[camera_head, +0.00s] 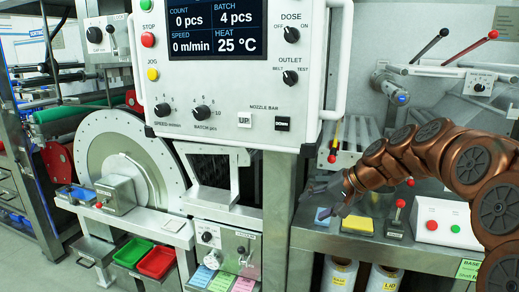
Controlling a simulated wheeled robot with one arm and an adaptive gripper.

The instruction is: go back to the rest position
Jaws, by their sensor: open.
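My gripper (338,197) is at the end of my copper-coloured arm, which reaches in from the right edge. It hangs in the air in front of the steel bench, left of the yellow pad. Its grey fingers are small in the picture; they look spread apart and nothing shows between them. The control panel (226,129) stands above and to the left of the gripper, apart from it. Its display reads count 0 pcs, batch 4 pcs, speed 0 m/min and heat 25 °C.
The steel bench (375,250) carries a blue pad (324,215), a yellow pad (357,225), a small red-knobbed lever (397,218) and a button box (440,221). A large drum disc (97,150) is at the left, with green (132,254) and red (156,262) trays below.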

